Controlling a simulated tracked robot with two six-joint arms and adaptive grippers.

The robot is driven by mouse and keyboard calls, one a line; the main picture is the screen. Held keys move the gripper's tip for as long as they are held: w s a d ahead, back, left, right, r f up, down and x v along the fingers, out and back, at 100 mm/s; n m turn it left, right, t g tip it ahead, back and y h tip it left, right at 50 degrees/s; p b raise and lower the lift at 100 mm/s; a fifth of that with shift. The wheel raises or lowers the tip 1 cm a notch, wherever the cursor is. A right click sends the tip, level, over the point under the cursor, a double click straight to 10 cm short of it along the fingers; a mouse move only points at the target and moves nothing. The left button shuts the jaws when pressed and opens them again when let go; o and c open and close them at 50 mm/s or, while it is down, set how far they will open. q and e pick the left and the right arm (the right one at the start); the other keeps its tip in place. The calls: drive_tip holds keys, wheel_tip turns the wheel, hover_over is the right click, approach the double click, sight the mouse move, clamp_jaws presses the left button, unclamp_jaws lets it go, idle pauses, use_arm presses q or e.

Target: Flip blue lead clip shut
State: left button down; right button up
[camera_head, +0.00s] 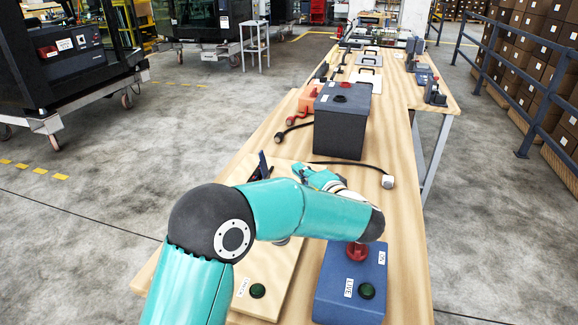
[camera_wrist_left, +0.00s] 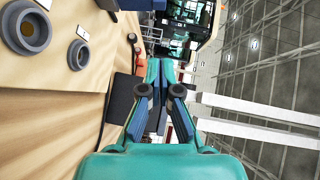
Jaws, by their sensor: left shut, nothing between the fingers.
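A small dark blue upright piece (camera_head: 262,165), which looks like the raised part of the blue lead clip, stands on the pale wooden board (camera_head: 270,268). The rest of the clip is low and partly hidden behind my arm. My left gripper (camera_head: 304,172) is just right of this piece, apart from it, over the table. In the left wrist view my left gripper (camera_wrist_left: 161,95) is shut with nothing between its fingers. A dark blue edge at the top of that view (camera_wrist_left: 134,4) cannot be identified surely. My right gripper is not in view.
A blue box (camera_head: 337,292) with a green button and red knob stands at the table's front right. A dark grey box (camera_head: 341,122) stands beyond my gripper. A black cable with a pale plug (camera_head: 387,181) lies right. Blue railing (camera_head: 533,118) runs along the right aisle.

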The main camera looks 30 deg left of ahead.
sight(261, 155)
use_arm(q)
drive_tip(key=w+a+f+p, duration=0.1)
drive_tip(key=w+a+p, duration=0.2)
drive_tip(key=a, duration=0.8)
drive_tip(key=shift+w+a+f, duration=0.2)
drive_tip(key=shift+w+f, duration=0.15)
drive_tip(key=shift+f, duration=0.05)
drive_tip(key=b, duration=0.1)
drive_tip(key=a+n+h+b, duration=0.1)
drive_tip(key=b, duration=0.1)
drive_tip(key=shift+s+a+f+g+b, duration=0.1)
drive_tip(key=shift+s+a+g+b, duration=0.15)
drive_tip(key=shift+g+b, duration=0.05)
drive_tip(key=shift+a+n+h, duration=0.2)
drive_tip(key=shift+n+h, duration=0.2)
drive_tip(key=shift+r, duration=0.2)
